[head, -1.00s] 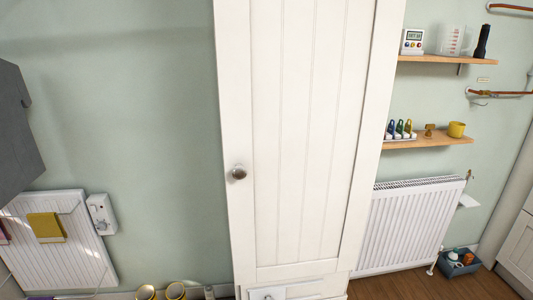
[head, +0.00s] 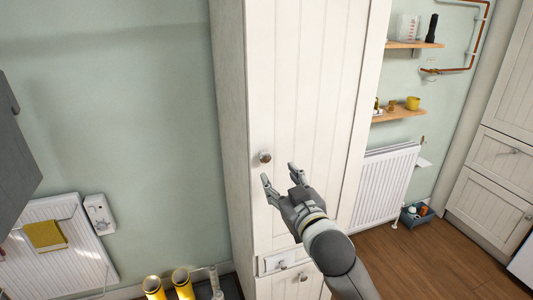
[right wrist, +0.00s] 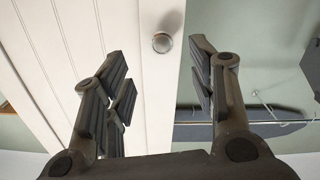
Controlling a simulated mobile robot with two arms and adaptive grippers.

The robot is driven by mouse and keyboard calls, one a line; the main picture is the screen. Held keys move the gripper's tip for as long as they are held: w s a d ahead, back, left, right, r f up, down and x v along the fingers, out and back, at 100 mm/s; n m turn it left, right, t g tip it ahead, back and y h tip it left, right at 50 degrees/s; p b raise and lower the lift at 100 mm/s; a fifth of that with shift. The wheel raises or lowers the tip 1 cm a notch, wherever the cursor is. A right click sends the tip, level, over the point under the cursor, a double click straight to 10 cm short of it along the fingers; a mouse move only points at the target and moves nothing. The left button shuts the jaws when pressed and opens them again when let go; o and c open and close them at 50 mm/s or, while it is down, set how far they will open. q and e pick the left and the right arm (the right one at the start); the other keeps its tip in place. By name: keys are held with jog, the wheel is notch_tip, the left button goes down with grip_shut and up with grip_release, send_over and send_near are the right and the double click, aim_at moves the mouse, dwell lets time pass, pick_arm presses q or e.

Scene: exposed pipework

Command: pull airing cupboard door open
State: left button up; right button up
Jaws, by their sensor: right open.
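The airing cupboard door (head: 304,110) is a tall white panelled door, and it looks shut. Its round metal knob (head: 264,157) sits near the door's left edge. My right gripper (head: 280,176) is open and empty in front of the door, a little below and to the right of the knob in the head view. In the right wrist view the knob (right wrist: 162,43) shows beyond and between the two spread fingers (right wrist: 160,72), with no contact seen. My left gripper is not in view.
Wooden shelves (head: 398,115) with small items and a white radiator (head: 384,185) are right of the cupboard. Below the door is a drawer front (head: 275,264). Yellow cylinders (head: 182,280) stand at lower left.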

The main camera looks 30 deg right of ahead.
aim_at(266, 158)
jog(key=x, duration=0.3)
jog(key=p+x, duration=0.1)
jog(key=x, duration=0.2)
jog(key=r+p+x, duration=0.1)
jog(key=x, duration=0.2)
jog(key=shift+w, duration=0.15)
jog(key=shift+w+f+p, duration=0.1)
jog(key=shift+w+p, duration=0.2)
jog(key=shift+w, duration=0.35)
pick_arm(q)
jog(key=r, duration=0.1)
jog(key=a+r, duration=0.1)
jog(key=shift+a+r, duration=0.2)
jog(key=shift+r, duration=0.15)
pick_arm(e)
jog(key=shift+d, duration=0.1)
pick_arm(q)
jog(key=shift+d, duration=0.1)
pick_arm(e)
jog(key=shift+c, duration=1.1)
grip_shut()
